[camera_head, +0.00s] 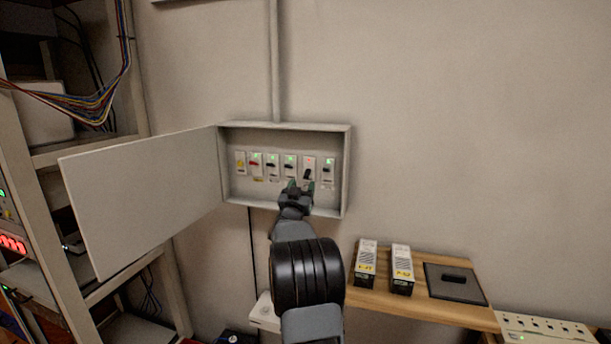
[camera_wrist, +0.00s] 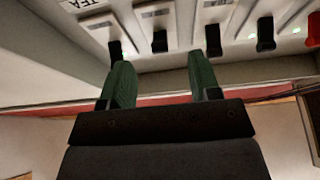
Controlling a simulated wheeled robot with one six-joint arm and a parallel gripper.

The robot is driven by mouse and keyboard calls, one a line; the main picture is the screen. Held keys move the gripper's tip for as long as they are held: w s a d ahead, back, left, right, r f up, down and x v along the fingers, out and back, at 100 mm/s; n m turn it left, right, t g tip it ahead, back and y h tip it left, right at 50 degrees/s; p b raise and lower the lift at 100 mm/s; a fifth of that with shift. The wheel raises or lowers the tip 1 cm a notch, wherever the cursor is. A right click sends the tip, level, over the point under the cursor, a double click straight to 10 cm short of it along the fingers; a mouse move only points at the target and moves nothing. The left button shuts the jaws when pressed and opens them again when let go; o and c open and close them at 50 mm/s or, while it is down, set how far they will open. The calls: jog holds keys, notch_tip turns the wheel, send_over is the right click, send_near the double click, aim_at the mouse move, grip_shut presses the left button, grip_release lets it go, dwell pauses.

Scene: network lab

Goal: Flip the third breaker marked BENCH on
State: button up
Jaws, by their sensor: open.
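The breaker panel (camera_head: 345,180) is an open grey wall box with a row of several breakers. One breaker (camera_head: 308,171), second from the right, shows a red light and its black lever sits lower than its neighbours'. The neighbours show green lights. I cannot read BENCH on any label. My gripper (camera_head: 299,186) is open and empty, just below and in front of the row. In the wrist view, which shows the labels upside down, its green fingers (camera_wrist: 161,62) are spread either side of a black lever (camera_wrist: 160,41), apart from it.
The panel door (camera_head: 140,200) stands open to the left, beside a rack (camera_head: 160,290) with cables. Below right is a wooden shelf (camera_head: 430,311) with two white units (camera_head: 401,270) and a dark plate (camera_head: 455,283). A power strip (camera_head: 545,328) lies at lower right. The wall right of the panel is clear.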

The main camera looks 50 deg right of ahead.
aim_at(305, 177)
jog(key=shift+p+x, duration=0.55)
jog(key=shift+x, duration=1.55)
jog(key=c, duration=0.9)
